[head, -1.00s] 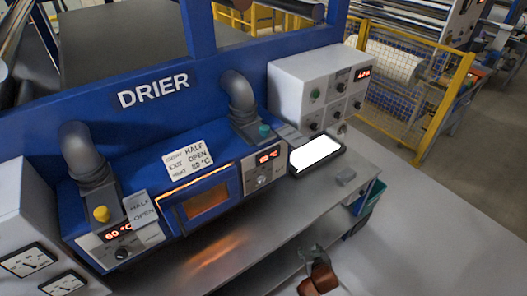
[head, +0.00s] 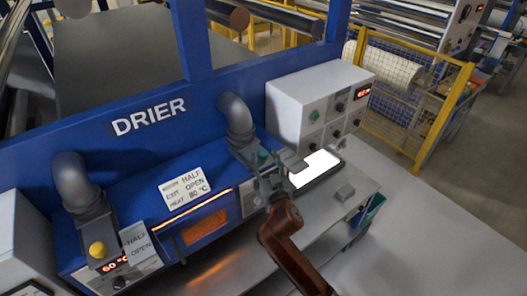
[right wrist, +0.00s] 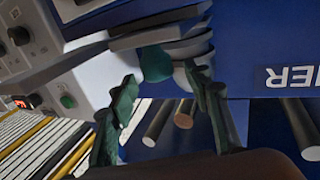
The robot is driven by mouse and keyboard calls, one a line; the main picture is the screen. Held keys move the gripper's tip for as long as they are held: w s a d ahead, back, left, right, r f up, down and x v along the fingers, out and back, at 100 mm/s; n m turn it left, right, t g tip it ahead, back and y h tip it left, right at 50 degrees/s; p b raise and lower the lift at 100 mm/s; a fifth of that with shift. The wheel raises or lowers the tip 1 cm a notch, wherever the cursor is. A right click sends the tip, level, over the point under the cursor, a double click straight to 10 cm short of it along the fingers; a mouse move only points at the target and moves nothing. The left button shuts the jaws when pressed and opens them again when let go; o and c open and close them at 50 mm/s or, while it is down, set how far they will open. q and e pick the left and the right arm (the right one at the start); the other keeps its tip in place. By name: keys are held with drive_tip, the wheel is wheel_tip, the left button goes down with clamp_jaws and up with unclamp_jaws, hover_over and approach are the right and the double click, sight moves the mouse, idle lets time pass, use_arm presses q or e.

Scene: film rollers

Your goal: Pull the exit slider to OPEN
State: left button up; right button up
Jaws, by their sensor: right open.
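The exit slider's teal knob (head: 263,154) sits at the foot of the right grey pipe on the blue drier (head: 100,140). It also shows in the right wrist view (right wrist: 155,63). My right gripper (head: 268,176) is at the knob, partly covering the slider and the panel below. In the right wrist view its green fingers (right wrist: 166,92) are open, with the knob just beyond and between their tips. I cannot tell whether they touch it. The slider's own label plate (head: 291,158) is partly hidden. My left gripper is out of view.
The left pipe has a yellow knob (head: 98,250) and a HALF/OPEN plate (head: 138,243). A white control box (head: 300,105) and a lit white panel (head: 315,168) stand right of my gripper.

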drive_tip(key=shift+x, duration=1.65)
drive_tip(key=shift+d, duration=0.1)
clamp_jaws()
